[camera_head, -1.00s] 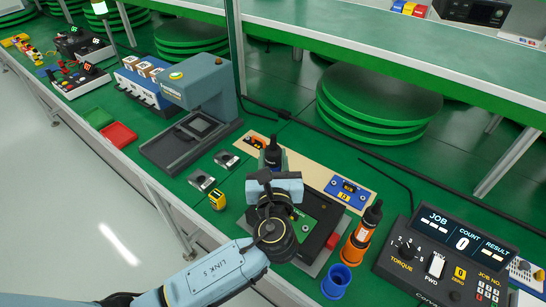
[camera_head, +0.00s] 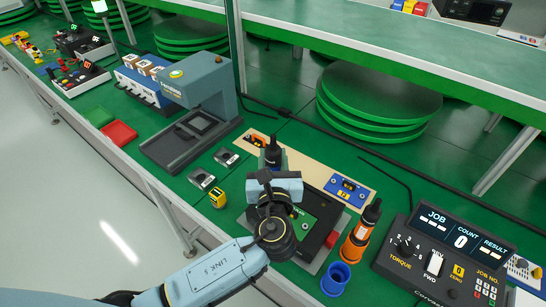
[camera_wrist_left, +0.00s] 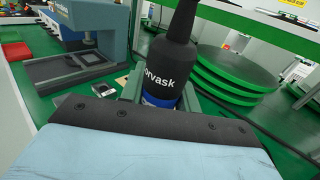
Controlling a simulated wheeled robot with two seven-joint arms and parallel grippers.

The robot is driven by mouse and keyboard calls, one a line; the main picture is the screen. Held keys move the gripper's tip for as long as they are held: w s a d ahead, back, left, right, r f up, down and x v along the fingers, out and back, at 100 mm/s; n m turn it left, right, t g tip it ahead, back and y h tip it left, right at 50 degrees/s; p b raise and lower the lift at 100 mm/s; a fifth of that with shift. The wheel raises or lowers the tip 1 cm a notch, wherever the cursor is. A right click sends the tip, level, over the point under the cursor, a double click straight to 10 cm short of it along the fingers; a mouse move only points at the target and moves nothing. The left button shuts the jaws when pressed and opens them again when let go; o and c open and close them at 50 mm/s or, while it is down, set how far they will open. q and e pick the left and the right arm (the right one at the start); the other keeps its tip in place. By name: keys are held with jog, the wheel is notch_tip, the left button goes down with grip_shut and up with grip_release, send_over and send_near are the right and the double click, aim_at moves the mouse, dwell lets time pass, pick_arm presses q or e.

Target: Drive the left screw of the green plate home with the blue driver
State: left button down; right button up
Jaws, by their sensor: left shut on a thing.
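My left gripper (camera_head: 272,164) is shut on the blue driver (camera_head: 273,152), which stands roughly upright over the work fixture. The left wrist view shows the driver's black body with white lettering and a blue band (camera_wrist_left: 160,80) between the grey-green fingers (camera_wrist_left: 160,92). The green plate (camera_head: 325,208) lies in a dark fixture (camera_head: 338,197), partly covered by my left wrist. The driver's tip and the plate's left screw are hidden, so I cannot tell whether they touch. My right gripper is not in view.
An orange driver (camera_head: 361,232) stands upright just right of the fixture, beside an empty blue holder (camera_head: 336,279). A controller (camera_head: 440,255) stands at the right. A blue plate (camera_head: 349,190) lies on a beige board behind. A grey press (camera_head: 205,95) stands left.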

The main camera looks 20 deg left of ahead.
aim_at(273, 143)
pick_arm(q)
jog(key=shift+f, duration=0.55)
dwell(0.4)
jog(key=shift+r+p, duration=3.1)
jog(key=shift+p, duration=0.3)
